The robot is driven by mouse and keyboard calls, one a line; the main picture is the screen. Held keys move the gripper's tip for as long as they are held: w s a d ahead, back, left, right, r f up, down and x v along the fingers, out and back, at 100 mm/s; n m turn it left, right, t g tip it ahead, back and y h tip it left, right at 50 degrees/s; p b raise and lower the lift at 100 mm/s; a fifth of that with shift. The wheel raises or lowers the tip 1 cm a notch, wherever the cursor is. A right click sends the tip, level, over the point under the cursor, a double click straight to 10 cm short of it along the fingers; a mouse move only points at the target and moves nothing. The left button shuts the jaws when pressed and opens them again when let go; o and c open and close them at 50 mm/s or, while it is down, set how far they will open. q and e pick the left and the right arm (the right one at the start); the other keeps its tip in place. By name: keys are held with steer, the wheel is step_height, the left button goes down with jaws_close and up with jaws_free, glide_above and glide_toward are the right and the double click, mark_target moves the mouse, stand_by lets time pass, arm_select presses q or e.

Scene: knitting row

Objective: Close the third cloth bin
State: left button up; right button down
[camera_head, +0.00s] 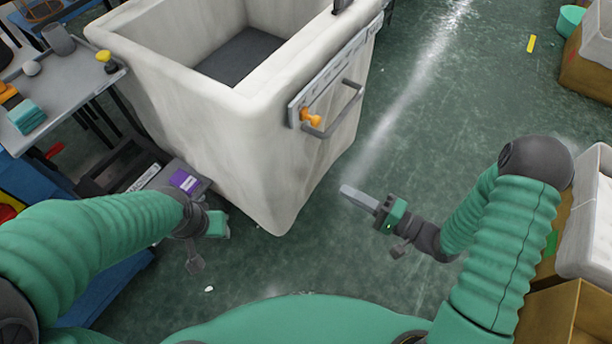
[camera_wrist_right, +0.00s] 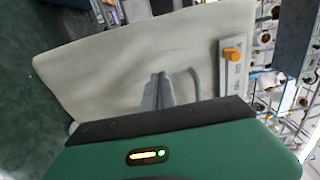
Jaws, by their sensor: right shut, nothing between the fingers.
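A large off-white cloth bin (camera_head: 270,135) stands open in the middle of the head view, its dark floor showing inside. Its front corner carries a grey plate with an orange knob (camera_head: 311,118) and a grey bar handle (camera_head: 336,112). The bin also shows in the right wrist view (camera_wrist_right: 110,65), with the orange knob (camera_wrist_right: 232,54) at right. I cannot tell its number in the row. My right gripper (camera_head: 346,191) is shut and empty, low and to the right of the bin, apart from the handle. My left gripper (camera_head: 215,224) is by the bin's lower left; its fingers are unclear.
A grey table (camera_head: 70,85) with small items stands at left. A purple-labelled grey box (camera_head: 184,181) lies beside the bin's left side. Cardboard boxes (camera_head: 590,70) and a white container (camera_head: 590,215) line the right. The green floor (camera_head: 450,110) right of the bin is mostly clear.

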steer(key=b, duration=0.2)
glide_toward(293, 162)
steer(key=x, duration=0.2)
steer(key=b+x, duration=0.1)
steer(key=x, duration=0.2)
steer(key=shift+w+a+f, duration=0.2)
steer(key=shift+w+f, duration=0.05)
steer(key=shift+w+a, duration=0.2)
steer(key=shift+a, duration=0.1)
arm_select(q)
steer(key=f, duration=0.3)
steer(key=shift+s+a+f, duration=0.1)
steer(key=shift+a+f, duration=0.2)
steer(key=shift+a, duration=0.05)
arm_select(e)
steer(key=shift+w+a+r, duration=0.1)
steer(key=shift+w+a, duration=0.05)
steer(key=shift+a, duration=0.15)
arm_select(q)
steer(key=shift+r, duration=0.15)
